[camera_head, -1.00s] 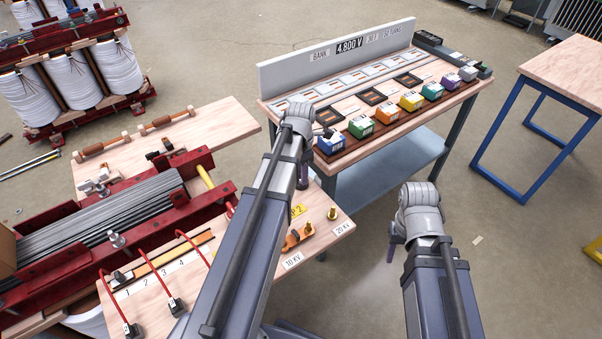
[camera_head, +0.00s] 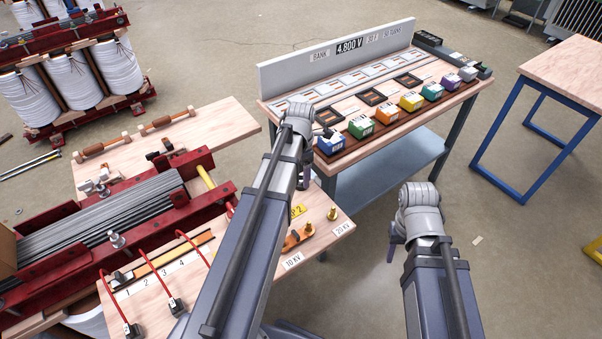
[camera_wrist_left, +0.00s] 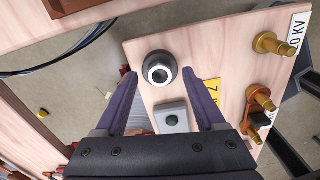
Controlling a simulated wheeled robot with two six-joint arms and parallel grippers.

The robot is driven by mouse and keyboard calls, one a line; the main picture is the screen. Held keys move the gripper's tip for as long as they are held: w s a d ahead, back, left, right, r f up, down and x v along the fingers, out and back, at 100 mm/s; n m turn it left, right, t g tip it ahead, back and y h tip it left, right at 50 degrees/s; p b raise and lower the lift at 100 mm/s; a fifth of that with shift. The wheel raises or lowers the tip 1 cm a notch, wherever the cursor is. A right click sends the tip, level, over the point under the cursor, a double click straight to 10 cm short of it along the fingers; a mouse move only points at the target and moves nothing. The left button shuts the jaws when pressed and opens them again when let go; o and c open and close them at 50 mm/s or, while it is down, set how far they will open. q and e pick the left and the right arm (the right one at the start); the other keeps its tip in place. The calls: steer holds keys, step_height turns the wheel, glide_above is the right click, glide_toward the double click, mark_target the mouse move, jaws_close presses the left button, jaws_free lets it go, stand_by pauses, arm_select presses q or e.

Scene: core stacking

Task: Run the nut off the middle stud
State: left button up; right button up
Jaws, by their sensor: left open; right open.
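A brass stud (camera_wrist_left: 262,97) stands between the 20 kV brass stud (camera_wrist_left: 272,43) and a partly hidden one below it in the left wrist view. A copper-orange link (camera_head: 296,238) lies by the 10 kV label; whether a nut sits on the middle stud is too small to tell. My left gripper (camera_wrist_left: 160,75) is open over the board, left of these studs. A round dark piece with a bright hex centre (camera_wrist_left: 160,69) shows between its fingertips; contact cannot be told. In the head view, my right gripper (camera_head: 391,250) hangs over open floor, away from the studs.
A grey square block with a dark hole (camera_wrist_left: 171,117) sits just below the round piece. The yellow label (camera_wrist_left: 213,92) is beside my right-hand finger. Red cables (camera_head: 192,245) arch over the numbered board. A bench with coloured blocks (camera_head: 387,113) stands behind.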

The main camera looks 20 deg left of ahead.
arm_select(q)
step_height(320, 180, up, 8)
steer(key=p, duration=0.7)
steer(key=shift+f, duration=0.2)
steer(key=s+d+r+m+p, duration=0.2)
steer(key=s+d+m, duration=0.3)
steer(key=m, duration=0.5)
steer(key=s+d+r+m+p, duration=0.2)
steer(key=s+d+m, duration=0.2)
steer(key=d+m, duration=0.5)
steer(key=s+d+r+m+y+p, duration=0.1)
steer(key=s+d+m, duration=0.4)
steer(key=m, duration=0.8)
steer(key=d+r+p, duration=0.1)
steer(key=d+p, duration=0.1)
steer(key=shift+s+d+r, duration=0.3)
steer(key=shift+d+r, duration=0.1)
